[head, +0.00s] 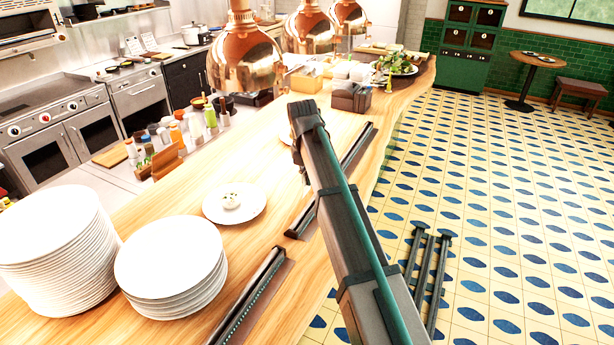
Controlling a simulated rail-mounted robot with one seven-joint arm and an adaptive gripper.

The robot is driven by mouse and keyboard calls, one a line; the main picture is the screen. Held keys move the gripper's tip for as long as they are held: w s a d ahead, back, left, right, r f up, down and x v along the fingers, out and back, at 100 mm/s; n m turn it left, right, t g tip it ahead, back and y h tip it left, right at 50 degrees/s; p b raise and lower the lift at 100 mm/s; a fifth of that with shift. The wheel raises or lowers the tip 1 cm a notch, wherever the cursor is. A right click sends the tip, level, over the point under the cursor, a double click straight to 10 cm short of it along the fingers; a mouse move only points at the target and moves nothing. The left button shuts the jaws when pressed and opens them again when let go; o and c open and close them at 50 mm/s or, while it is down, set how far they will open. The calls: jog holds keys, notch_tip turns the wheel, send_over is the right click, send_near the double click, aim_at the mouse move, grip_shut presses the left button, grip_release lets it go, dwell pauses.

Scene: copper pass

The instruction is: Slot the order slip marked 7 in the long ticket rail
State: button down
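Two dark ticket rails lie along the right edge of the wooden counter. The nearer rail (250,300) runs out of the bottom of the picture. The farther rail (358,147) is partly hidden behind my arm, so I cannot tell which is the long one. I cannot make out any order slip or a mark 7. My arm reaches up over the counter from the bottom. Its far end is above the counter beside the farther rail, and my gripper is hidden behind the arm links.
Plate stacks (170,262) (52,245) stand at the left front. A plate with a small white item (234,203) sits beside the rails. Copper lamps (243,62) hang over the counter. Bottles (195,125), a dark box (350,97) and a greens plate (396,66) stand farther back.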

aim_at(308, 191)
jog(key=shift+w+d+f+b, duration=0.1)
jog(key=shift+w+f+b, duration=0.15)
jog(key=shift+f, duration=0.2)
jog(key=shift+w+f+b, duration=0.1)
jog(key=shift+f+b, duration=0.1)
jog(key=shift+f, duration=0.25)
jog(key=shift+s+f+b, duration=0.1)
jog(key=shift+f+b, duration=1.1)
jog(key=shift+f, duration=0.8)
jog(key=shift+f+p, duration=0.15)
jog(key=shift+p, duration=0.25)
jog(key=shift+f, duration=1.75)
dwell(1.1)
jog(key=c, duration=1.2)
grip_release()
jog(key=shift+c, duration=0.2)
jog(key=shift+o, duration=0.3)
jog(key=o, duration=0.4)
